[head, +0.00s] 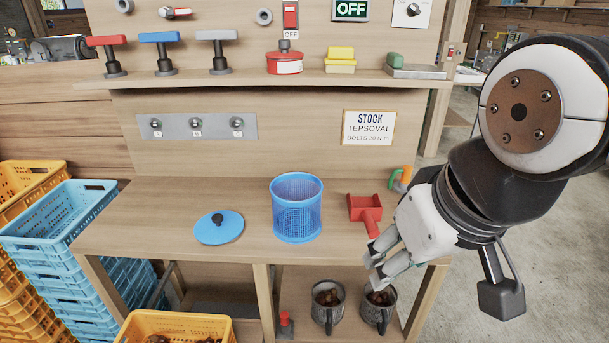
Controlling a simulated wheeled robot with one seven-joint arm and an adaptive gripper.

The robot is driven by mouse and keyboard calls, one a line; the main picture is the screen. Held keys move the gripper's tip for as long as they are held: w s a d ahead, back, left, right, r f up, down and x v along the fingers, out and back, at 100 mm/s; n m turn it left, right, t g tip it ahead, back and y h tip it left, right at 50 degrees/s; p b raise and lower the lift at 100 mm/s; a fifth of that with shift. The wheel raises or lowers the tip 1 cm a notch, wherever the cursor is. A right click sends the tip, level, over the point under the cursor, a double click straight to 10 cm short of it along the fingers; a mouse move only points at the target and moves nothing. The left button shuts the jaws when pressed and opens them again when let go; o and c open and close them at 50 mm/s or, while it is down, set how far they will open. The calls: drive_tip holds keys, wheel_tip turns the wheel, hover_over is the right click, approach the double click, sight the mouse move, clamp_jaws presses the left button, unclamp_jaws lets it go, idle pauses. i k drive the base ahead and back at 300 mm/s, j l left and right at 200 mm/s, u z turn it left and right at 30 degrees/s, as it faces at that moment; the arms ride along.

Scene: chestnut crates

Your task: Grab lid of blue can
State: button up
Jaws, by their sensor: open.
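A round blue lid (219,227) with a dark knob on top lies flat on the wooden workbench, left of the can. The blue mesh can (297,208) stands upright on the bench with its top uncovered. My gripper (376,271) is at the bench's front right edge, pointing down and left. It is open, and I see nothing between its fingers. It is apart from both the can and the lid, well to the right of them.
A red scoop (367,213) lies between the can and my gripper. Two dark mugs (327,316) with brown contents stand on the lower shelf. Blue crates (60,222) and yellow crates (20,187) are stacked left. The bench (150,212) is clear left of the lid.

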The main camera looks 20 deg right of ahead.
sight(219, 226)
drive_tip(key=i+j+u, duration=0.2)
drive_tip(key=i, duration=0.75)
drive_tip(key=l, duration=0.1)
